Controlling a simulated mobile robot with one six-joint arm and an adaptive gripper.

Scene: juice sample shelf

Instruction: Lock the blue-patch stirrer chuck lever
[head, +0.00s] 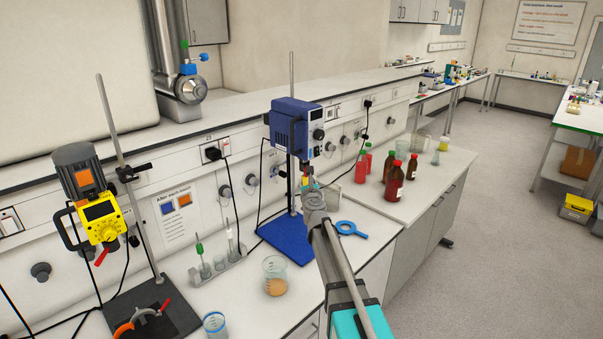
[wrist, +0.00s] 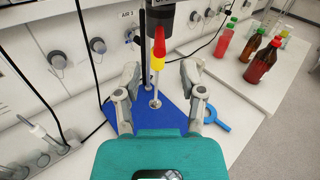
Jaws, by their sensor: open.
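The blue stirrer (head: 294,125) stands on a rod above a blue base plate (head: 287,240). In the wrist view its dark chuck (wrist: 160,16) is at the top centre, with a red and yellow lever (wrist: 159,47) pointing down in front of the shaft (wrist: 155,92). My gripper (wrist: 160,78) is open, one finger on each side of the lever and shaft in that view, with clear gaps. Contact is not visible. In the head view my gripper (head: 311,196) is below the stirrer head and partly hides the chuck. I cannot make out a separate blue patch.
A yellow stirrer (head: 100,212) with a red lever (head: 101,257) stands at the left. Red and brown bottles (head: 394,180) stand right, beyond a blue ring (head: 351,229). Black cables hang behind.

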